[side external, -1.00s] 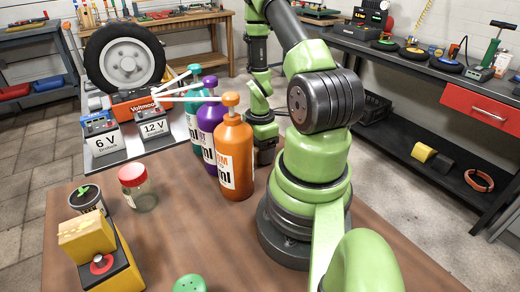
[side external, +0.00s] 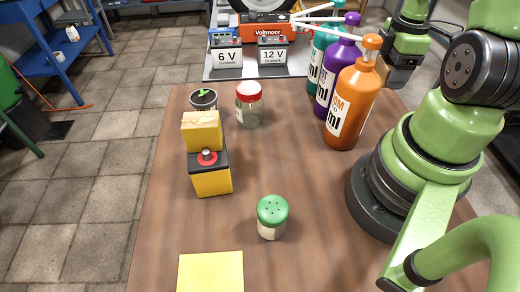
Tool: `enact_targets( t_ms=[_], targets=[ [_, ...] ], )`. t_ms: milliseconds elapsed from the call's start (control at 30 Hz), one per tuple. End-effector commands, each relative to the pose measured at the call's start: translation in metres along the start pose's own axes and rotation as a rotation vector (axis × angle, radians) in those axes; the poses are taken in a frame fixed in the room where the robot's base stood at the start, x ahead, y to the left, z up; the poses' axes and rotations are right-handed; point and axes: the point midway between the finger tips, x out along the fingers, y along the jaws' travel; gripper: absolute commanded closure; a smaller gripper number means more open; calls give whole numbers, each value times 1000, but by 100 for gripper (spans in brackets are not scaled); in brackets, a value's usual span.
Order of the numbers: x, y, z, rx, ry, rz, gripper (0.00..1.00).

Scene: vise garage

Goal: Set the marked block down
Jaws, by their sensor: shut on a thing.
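The end of my arm with my gripper (side external: 402,72) shows only in part at the upper right, behind the orange bottle (side external: 352,108). Its fingertips and the thing held in them are hidden. I cannot make out a marking on any block. A yellow block (side external: 201,131) with a pale top stands against a yellow and black block (side external: 211,180) with a red ring and a metal stud, on the left of the wooden table. Whether it rests on it or behind it is unclear.
A flat yellow square (side external: 211,273) lies at the near edge. A green-capped shaker (side external: 272,216), a red-lidded jar (side external: 249,106) and a dark can (side external: 204,99) stand on the table (side external: 300,180). Purple (side external: 338,72) and teal (side external: 322,52) bottles stand behind the orange one.

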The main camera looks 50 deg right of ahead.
Motion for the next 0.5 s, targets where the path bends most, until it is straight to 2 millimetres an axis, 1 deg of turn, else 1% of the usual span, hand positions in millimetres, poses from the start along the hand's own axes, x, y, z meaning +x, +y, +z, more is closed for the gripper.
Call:
enact_targets(
  t_ms=[67,167,267,300,367,400,467,500],
  targets=[
    [-9,2,0,-1,-1,7,61],
    [-32,2,0,0,-2,14,61],
    [-65,3,0,0,-3,19,61],
    [-79,3,0,-1,-4,21,61],
    [-98,2,1,-2,-4,20,61],
    [-110,2,0,-1,-4,20,61],
    [-125,2,0,-2,-3,17,61],
    [-135,2,0,-1,-4,17,61]
  ],
)
